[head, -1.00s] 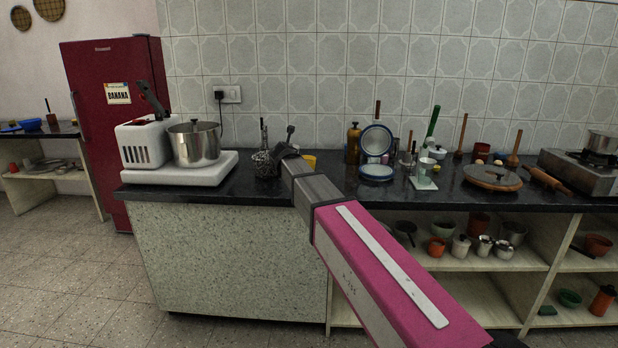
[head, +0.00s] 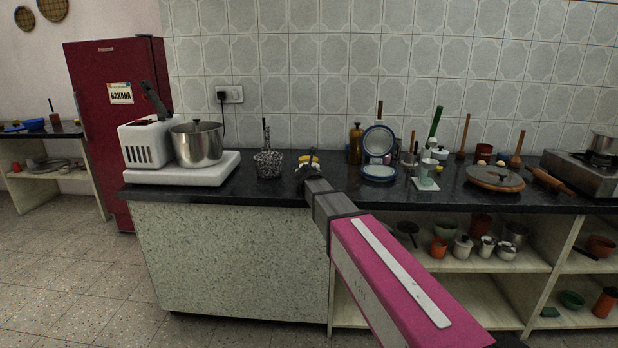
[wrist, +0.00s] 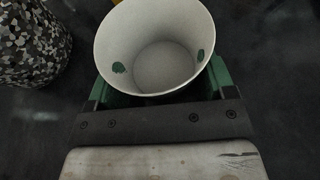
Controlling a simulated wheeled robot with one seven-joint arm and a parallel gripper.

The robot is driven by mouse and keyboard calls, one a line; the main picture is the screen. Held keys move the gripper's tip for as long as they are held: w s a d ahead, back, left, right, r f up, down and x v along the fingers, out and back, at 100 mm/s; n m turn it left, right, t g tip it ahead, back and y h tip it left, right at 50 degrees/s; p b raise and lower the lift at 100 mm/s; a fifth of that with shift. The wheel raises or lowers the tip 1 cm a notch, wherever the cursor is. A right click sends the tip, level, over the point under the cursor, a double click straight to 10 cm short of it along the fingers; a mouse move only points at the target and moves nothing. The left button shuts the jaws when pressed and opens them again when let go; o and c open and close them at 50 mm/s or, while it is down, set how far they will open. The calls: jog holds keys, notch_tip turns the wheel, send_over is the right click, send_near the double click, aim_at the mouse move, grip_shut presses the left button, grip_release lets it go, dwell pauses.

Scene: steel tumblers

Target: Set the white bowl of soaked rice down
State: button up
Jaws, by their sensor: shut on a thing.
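The white bowl (wrist: 155,78) shows in the wrist view, seen from above into its open mouth. Its inside looks plain pale grey, and I cannot make out rice grains. My gripper (wrist: 160,62) is shut on it, with a green finger on each side and a green patch showing at each inner wall. In the head view my gripper (head: 308,168) is over the dark counter (head: 225,190), near its front part. The bowl is mostly hidden there behind my own arm. I cannot tell whether its base touches the counter.
A black-and-white speckled holder (head: 267,164) with utensils stands close to the left; it also shows in the wrist view (wrist: 30,45). A yellow thing (head: 309,159) is just behind my gripper.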

jog(key=o, duration=1)
jog(key=shift+f, duration=0.1)
jog(key=shift+s+r, duration=0.1)
jog(key=shift+r, duration=0.1)
jog(key=v, duration=1.2)
